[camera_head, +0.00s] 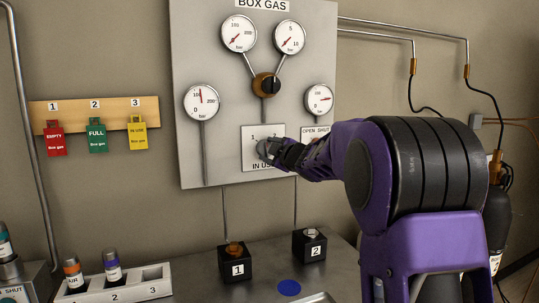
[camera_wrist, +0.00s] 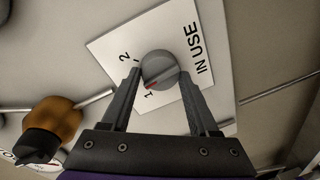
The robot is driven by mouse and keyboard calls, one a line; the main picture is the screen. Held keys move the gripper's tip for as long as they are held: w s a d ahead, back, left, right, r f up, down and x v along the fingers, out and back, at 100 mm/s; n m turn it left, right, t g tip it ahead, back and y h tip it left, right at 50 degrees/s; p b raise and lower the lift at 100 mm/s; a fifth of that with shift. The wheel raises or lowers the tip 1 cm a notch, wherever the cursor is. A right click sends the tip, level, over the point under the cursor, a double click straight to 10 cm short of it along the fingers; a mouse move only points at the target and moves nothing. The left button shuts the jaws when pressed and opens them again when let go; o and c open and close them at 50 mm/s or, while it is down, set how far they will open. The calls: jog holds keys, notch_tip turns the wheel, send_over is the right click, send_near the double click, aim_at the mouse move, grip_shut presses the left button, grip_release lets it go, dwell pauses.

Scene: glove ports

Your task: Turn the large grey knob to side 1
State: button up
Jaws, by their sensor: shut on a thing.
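The large grey knob (camera_wrist: 160,66) sits on a white plate (camera_wrist: 104,48) marked 1, 2 and IN USE. Its red mark points at or very near the 1 in the wrist view. My gripper (camera_wrist: 160,73) has one finger on each side of the knob and is shut on it. In the head view the knob (camera_head: 262,148) shows just left of my gripper (camera_head: 271,151), which partly hides it and the plate's lettering. The 1 is at the plate's upper left there.
The BOX GAS panel (camera_head: 190,60) carries several gauges and an orange-and-black valve (camera_head: 265,86) above the plate. An OPEN/SHUT plate (camera_head: 314,132) lies right, partly behind my arm. Black blocks 1 (camera_head: 237,269) and 2 (camera_head: 314,252) stand below. Coloured tags (camera_head: 97,137) hang left.

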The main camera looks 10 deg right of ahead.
jog(key=shift+f+n+h+b, duration=0.1)
jog(key=shift+n+h+b, duration=0.2)
jog(key=shift+n+b, duration=1)
jog(key=shift+f+n+h+b, duration=0.1)
jog(key=shift+n+h+b, duration=0.3)
jog(key=shift+n, duration=1.6)
jog(key=shift+r, duration=0.1)
jog(key=o, duration=1.4)
jog(key=shift+c, duration=0.2)
jog(key=shift+s+r, duration=0.1)
jog(key=shift+s, duration=0.05)
